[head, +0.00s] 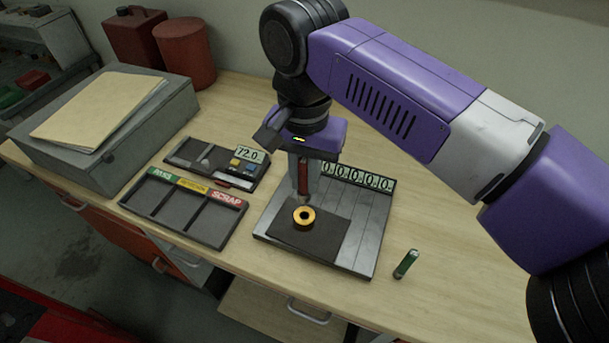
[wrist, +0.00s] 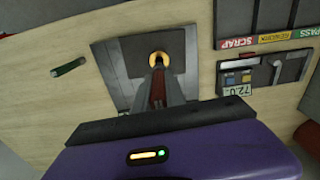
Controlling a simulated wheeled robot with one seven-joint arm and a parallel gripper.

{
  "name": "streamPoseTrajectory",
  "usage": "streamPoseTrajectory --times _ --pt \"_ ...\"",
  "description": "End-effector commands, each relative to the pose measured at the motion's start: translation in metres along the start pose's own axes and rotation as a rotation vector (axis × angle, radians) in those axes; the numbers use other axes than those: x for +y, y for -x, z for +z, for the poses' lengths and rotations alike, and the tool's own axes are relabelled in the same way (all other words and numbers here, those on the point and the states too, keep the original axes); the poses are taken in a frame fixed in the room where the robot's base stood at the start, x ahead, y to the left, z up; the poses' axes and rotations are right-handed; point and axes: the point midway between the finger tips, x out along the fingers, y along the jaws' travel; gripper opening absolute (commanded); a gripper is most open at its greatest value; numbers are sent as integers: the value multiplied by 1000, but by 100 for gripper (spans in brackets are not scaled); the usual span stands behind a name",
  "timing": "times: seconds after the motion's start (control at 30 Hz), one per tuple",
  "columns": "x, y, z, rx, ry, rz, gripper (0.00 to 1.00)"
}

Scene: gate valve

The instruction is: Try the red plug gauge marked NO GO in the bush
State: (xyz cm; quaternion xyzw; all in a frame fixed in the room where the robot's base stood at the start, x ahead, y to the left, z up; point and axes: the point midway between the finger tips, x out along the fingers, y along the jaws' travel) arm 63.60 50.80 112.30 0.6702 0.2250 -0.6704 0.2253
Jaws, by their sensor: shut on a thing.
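My gripper (head: 302,168) points down over the bench and is shut on the red plug gauge (head: 303,177). The red gauge (wrist: 158,88) also shows between the fingers in the wrist view. The brass bush (head: 304,218) stands on a dark pad on the grey plate (head: 362,250), just below the gauge. In the wrist view the bush (wrist: 159,56) is partly hidden by the fingertips. The gauge looks upright above the bush; I cannot tell whether its tip is touching it. The NO GO marking is not readable.
A counter strip (head: 358,177) edges the plate's back.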

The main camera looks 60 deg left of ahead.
Motion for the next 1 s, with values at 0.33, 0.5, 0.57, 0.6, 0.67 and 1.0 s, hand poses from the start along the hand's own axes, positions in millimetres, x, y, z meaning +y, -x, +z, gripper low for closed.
streamPoseTrajectory --times 0.33,0.5,0.57,0.6,0.67,1.0 --pt "0 -22 0 1 -2 1 0" --pt "0 -36 0 1 -2 1 0" --pt "0 -41 0 1 -2 1 0" --pt "0 -44 0 2 -2 1 0" --pt "0 -44 1 -2 -2 -2 0" --pt "0 -53 0 1 -3 0 0"
